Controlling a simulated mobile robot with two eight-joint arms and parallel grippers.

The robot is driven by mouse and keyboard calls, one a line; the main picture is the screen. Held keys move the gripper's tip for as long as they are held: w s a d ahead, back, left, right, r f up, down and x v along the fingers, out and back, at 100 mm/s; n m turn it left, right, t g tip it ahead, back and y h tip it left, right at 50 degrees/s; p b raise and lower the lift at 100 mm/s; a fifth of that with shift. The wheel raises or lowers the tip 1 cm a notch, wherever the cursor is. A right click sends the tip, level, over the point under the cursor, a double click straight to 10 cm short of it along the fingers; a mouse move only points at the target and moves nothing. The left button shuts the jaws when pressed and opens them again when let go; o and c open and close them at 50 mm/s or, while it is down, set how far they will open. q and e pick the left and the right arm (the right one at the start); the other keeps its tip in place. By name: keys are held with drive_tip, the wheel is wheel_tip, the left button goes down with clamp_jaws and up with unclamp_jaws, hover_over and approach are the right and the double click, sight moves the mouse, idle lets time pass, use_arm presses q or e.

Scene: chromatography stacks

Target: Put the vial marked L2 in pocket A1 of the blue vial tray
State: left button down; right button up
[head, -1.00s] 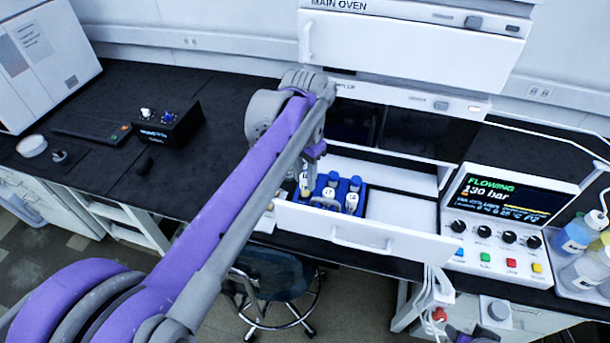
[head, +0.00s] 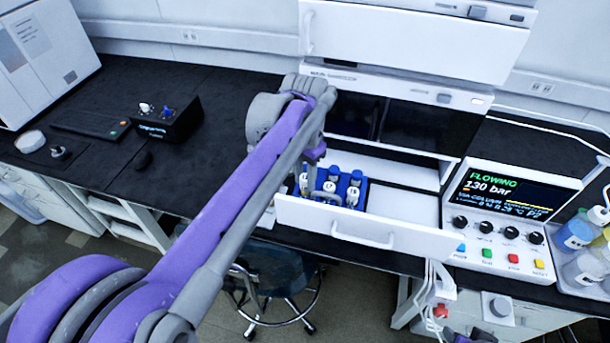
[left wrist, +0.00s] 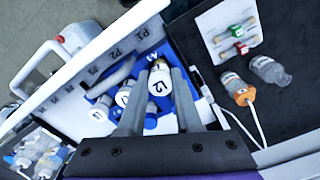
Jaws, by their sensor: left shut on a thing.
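My left gripper (left wrist: 160,72) is shut on a white-labelled vial (left wrist: 160,87). Its label appears to read L2. In the head view the gripper (head: 314,165) is over the left part of the open drawer, and its fingertips are partly hidden by the arm. The blue vial tray (head: 361,201) lies in the drawer and holds several blue-capped, white-labelled vials. The tray (left wrist: 148,58) is beneath the held vial in the left wrist view. I cannot tell how far the vial is above its floor. Pocket A1 cannot be made out. My right gripper is out of view.
The white drawer front (head: 350,224) stands as a low wall before the tray. The oven front (head: 400,90) rises behind. A control panel (head: 510,215) is at right. A black box (head: 170,121) stands on the left bench.

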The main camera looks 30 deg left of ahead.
use_arm(q)
drive_tip(key=shift+f, duration=0.1)
drive_tip(key=shift+f, duration=0.4)
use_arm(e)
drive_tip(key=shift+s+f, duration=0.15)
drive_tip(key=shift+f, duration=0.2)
use_arm(q)
drive_tip(key=shift+c, duration=0.6)
unclamp_jaws()
drive_tip(key=shift+r+p, duration=0.3)
drive_tip(key=shift+r, duration=0.8)
drive_tip(key=shift+w+r+p, duration=0.1)
drive_tip(key=shift+r+p, duration=1.05)
drive_tip(key=shift+r, duration=1.35)
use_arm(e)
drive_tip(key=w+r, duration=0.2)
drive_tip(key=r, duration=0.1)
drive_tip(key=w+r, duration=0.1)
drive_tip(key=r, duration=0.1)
